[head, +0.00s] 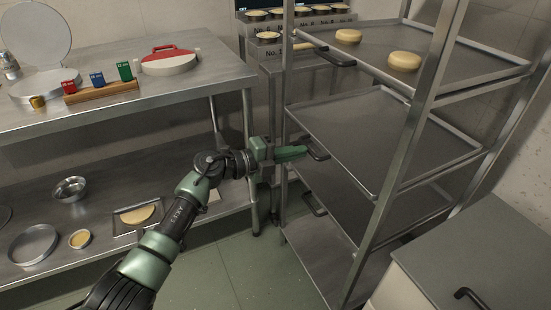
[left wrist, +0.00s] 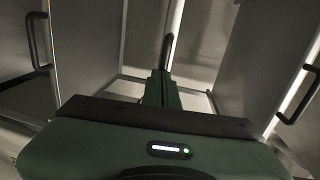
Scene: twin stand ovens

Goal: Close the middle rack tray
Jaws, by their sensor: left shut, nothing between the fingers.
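The metal rack stands right of centre in the head view with several trays at different heights. The middle rack tray (head: 385,128) is bare, and its dark handle (head: 318,150) is at its left edge. My left gripper (head: 304,151) is shut and empty, with its green fingertips right beside that handle; whether they touch I cannot tell. In the left wrist view the shut fingers (left wrist: 160,88) point at a dark upright handle (left wrist: 168,52) just beyond them. My right gripper is in neither view.
The upper tray (head: 470,62) holds two round pale cakes (head: 404,61) and has a handle (head: 335,58). A lower tray's handle (head: 313,204) sits below. Rack posts (head: 410,140) stand close by. A steel table (head: 110,105) is at left, a grey-topped cabinet (head: 480,250) at lower right.

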